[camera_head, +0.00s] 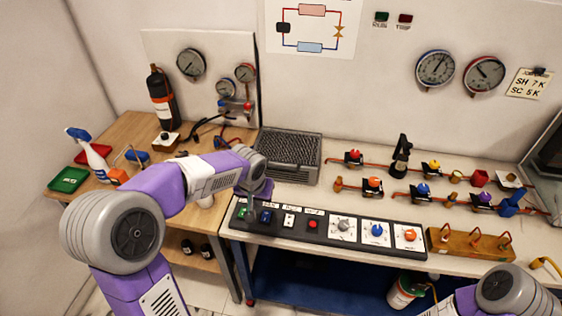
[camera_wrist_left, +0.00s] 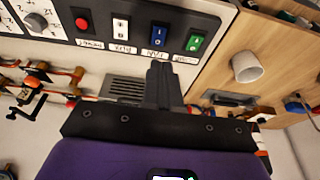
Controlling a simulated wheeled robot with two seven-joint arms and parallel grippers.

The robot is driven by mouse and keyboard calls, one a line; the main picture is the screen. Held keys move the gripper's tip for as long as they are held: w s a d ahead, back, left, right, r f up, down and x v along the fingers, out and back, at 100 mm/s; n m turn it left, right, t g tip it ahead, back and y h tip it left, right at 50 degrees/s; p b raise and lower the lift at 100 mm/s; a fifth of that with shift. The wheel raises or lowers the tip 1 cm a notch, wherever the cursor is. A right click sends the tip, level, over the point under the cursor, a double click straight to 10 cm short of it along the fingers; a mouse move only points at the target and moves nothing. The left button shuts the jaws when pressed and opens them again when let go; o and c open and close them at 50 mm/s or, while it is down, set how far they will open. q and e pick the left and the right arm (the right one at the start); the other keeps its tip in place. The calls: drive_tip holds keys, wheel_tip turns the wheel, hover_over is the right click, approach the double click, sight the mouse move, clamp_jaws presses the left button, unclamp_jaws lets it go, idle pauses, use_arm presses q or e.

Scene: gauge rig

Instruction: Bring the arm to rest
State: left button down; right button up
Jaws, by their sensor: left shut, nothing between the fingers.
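My left arm (camera_head: 208,176) reaches in from the left across the wooden table toward the control panel. My left gripper (camera_head: 250,204) is over the panel's left end, near the green switch (camera_head: 242,212) and the blue switch (camera_head: 265,217). In the left wrist view the dark fingers (camera_wrist_left: 160,72) are together and empty, pointing toward the blue switch (camera_wrist_left: 160,37) and green switch (camera_wrist_left: 195,42). Whether the tips touch the panel cannot be told. Part of my right arm (camera_head: 506,290) shows at the lower right; its gripper is out of view.
The black panel (camera_head: 327,240) also carries a red button (camera_head: 313,224) and several dials. A grey grille box (camera_head: 291,155) stands behind it. Valves on red pipes (camera_head: 400,194) fill the bench to the right. A spray bottle (camera_head: 90,156) and white cup (camera_wrist_left: 247,67) stand left.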

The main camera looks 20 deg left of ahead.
use_arm(q)
drive_tip(key=s+d+f+m+g+h, duration=0.1)
drive_tip(key=s+d+f+h, duration=0.1)
drive_tip(key=d+f, duration=0.45)
drive_tip(key=s+d+f+g+h, duration=0.1)
drive_tip(key=s+d+f, duration=0.15)
drive_tip(key=f, duration=0.75)
drive_tip(key=s+d+f+h, duration=0.1)
drive_tip(key=s+d+f, duration=0.3)
drive_tip(key=s+f, duration=0.3)
drive_tip(key=s+d+f+n, duration=0.1)
drive_tip(key=s+d+f, duration=0.3)
drive_tip(key=s+f, duration=0.3)
drive_tip(key=shift+s+f+g+h, duration=0.15)
drive_tip(key=shift+s+g+h, duration=0.25)
drive_tip(key=shift+a+n, duration=0.1)
drive_tip(key=shift+n, duration=0.2)
